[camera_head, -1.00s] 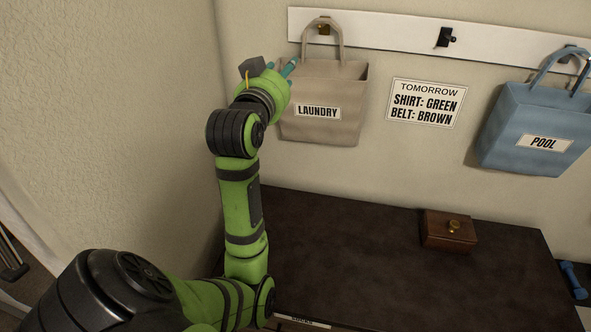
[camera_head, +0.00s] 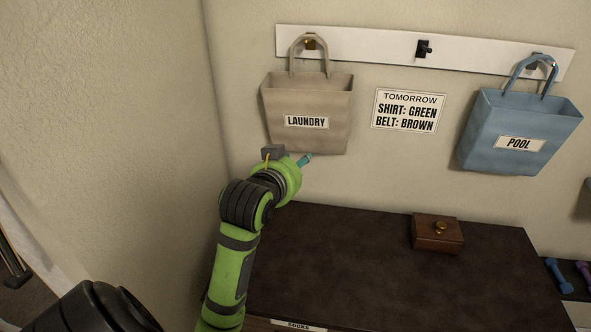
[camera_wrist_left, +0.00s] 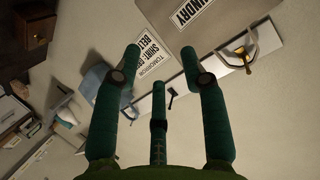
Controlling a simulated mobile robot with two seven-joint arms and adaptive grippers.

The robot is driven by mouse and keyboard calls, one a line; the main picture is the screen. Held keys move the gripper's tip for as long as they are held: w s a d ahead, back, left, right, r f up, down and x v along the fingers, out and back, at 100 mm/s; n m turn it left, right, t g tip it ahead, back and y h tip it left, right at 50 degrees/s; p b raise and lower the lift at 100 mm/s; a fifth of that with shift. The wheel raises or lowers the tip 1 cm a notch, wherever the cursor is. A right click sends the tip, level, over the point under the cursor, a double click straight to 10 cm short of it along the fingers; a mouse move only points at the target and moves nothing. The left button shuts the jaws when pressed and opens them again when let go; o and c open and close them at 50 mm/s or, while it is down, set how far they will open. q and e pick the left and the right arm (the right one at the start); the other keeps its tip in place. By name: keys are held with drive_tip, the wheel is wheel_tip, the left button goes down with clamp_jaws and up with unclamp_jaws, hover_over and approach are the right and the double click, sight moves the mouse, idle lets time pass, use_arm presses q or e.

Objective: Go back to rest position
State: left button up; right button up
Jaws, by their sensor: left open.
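My left gripper (camera_head: 304,160) is just below the beige LAUNDRY bag (camera_head: 306,100) in the head view, over the back of the dark desk top. In the left wrist view its green fingers (camera_wrist_left: 165,85) are spread apart with nothing between them. The LAUNDRY bag hangs by its handle from a hook at the left of the white rail; part of it shows past the fingers in the wrist view (camera_wrist_left: 190,35). My right gripper is in neither view.
A blue POOL bag (camera_head: 520,120) hangs at the right, and an empty hook (camera_head: 424,49) sits mid-rail. A sign (camera_head: 408,111) is on the wall. A brown box (camera_head: 437,232) stands on the dark desk top (camera_head: 350,270), otherwise mostly clear. Dumbbells (camera_head: 560,277) lie at the right.

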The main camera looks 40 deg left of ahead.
use_arm(q)
drive_tip(key=shift+s+d+f, duration=0.1)
drive_tip(key=shift+d+f, duration=0.1)
drive_tip(key=shift+f, duration=0.25)
